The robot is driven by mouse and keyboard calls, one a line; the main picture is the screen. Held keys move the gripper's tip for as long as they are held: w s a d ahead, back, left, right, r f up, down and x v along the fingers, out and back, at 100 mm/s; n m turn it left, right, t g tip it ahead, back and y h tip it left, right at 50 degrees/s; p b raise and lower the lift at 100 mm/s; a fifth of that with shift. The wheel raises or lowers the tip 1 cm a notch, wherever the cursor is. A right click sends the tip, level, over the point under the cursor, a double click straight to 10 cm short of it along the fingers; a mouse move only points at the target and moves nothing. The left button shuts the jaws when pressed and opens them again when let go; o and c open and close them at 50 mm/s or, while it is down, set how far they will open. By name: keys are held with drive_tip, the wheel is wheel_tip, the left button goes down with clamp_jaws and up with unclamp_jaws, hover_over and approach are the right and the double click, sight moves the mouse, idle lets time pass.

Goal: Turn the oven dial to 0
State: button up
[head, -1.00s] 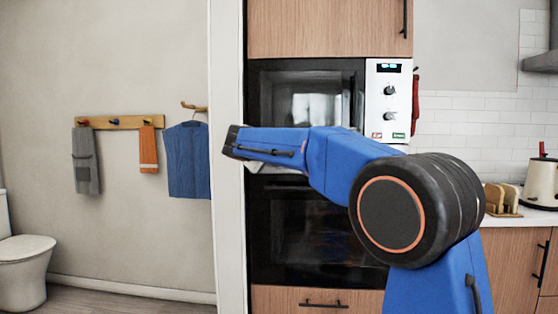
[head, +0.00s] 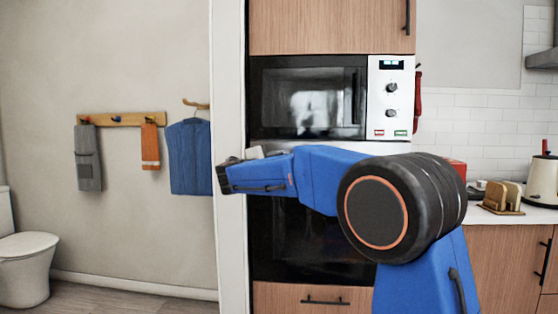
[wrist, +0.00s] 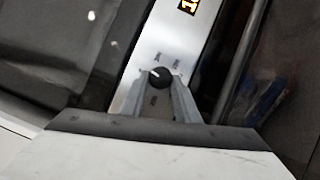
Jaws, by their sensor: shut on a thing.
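In the wrist view, a round black dial (wrist: 160,76) sits on a silver control panel (wrist: 176,38). A short pale mark on the dial points toward the upper left. My gripper (wrist: 158,88) is shut on the dial, with one grey finger on each side. Small printed marks stand around the dial, too small to read. An orange lit display (wrist: 188,5) is cut off at the top edge. In the head view the black-fronted oven (head: 310,245) is in the middle. My arm crosses in front of its upper part and hides the dial and the fingers.
A microwave (head: 305,105) with two knobs on its white right panel (head: 391,75) is above the oven. A drawer (head: 310,298) lies below. A white wall edge (head: 229,80) stands close to the arm's left end. A counter with a toast rack (head: 502,197) is at right.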

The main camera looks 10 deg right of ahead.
drive_tip(key=shift+f+n+t, duration=0.25)
drive_tip(key=shift+n+t, duration=0.15)
drive_tip(key=shift+n, duration=0.6)
drive_tip(key=o, duration=1)
drive_tip(key=shift+o, duration=0.2)
drive_tip(key=shift+d, duration=0.1)
drive_tip(key=v, duration=1.7)
drive_tip(key=shift+f, duration=0.25)
drive_tip(key=shift+s, duration=0.1)
